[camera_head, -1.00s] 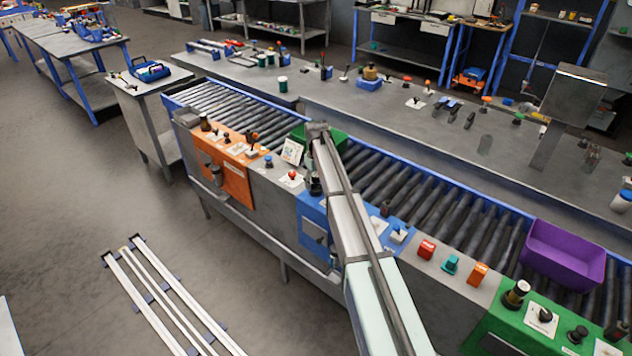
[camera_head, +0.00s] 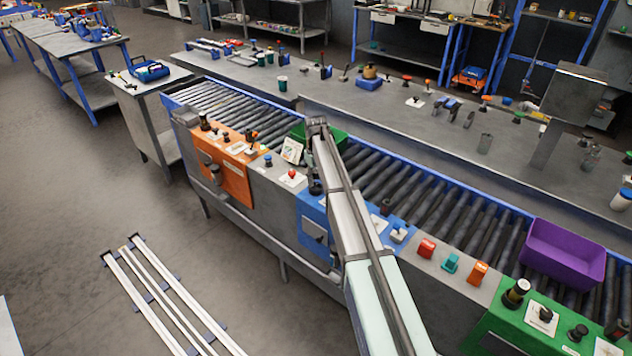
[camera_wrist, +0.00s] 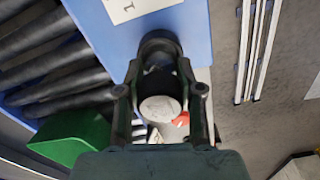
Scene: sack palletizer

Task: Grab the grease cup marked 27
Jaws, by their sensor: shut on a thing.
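My gripper (camera_wrist: 160,92) has its two fingers closed on either side of a dark cup with a round pale grey top (camera_wrist: 160,108), seen end-on in the wrist view. This looks like the grease cup; faint marks show on the top, but I cannot read a number. A dark round collar or base (camera_wrist: 160,43) shows just beyond it, against the blue panel (camera_wrist: 105,35). I cannot tell whether the cup touches the panel. In the head view my arm covers most of this spot beside the blue panel (camera_head: 312,222).
A green bin (camera_wrist: 80,138) stands on the roller conveyor beside my gripper. An orange panel (camera_head: 232,182) with knobs lies to the left; red, teal and orange blocks sit to the right. A purple bin (camera_head: 563,252) stands farther right on the rollers.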

